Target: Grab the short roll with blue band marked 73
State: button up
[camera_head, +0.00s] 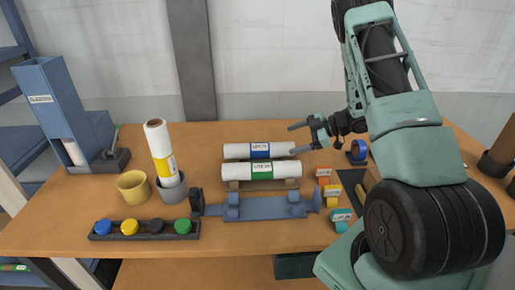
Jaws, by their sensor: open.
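A white roll with a blue band (260,150) lies sideways at the back of the wooden rack in the middle of the table. The print on its label is too small to read surely. A second white roll with a green band (260,170) lies parallel just in front of it and hides part of its lower front. My gripper (292,139) is open and empty at the right end of the blue-banded roll, fingers pointing left. One finger appears above the roll's end and one near or in front of it. I cannot tell whether they touch it.
A blue cradle (265,207) stands in front of the rolls. At left, a grey cup (172,190) holds a leaning yellow-banded roll (161,150) beside a yellow pot (133,187). Colored caps sit in a dark tray (145,236). Small labelled blocks (332,195) and a blue tape roll (359,149) are at right.

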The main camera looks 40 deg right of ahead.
aim_at(267, 145)
jog(key=p+x, duration=0.1)
jog(key=x, duration=0.5)
jog(key=shift+w+a+p, duration=0.15)
jog(key=shift+w+p, duration=0.05)
jog(key=shift+p, duration=0.1)
jog(key=shift+p+x, duration=1.3)
jog(key=shift+x, duration=1.35)
jog(key=shift+w+r, duration=0.15)
jog(key=shift+w, duration=0.05)
jog(key=c, duration=1.2)
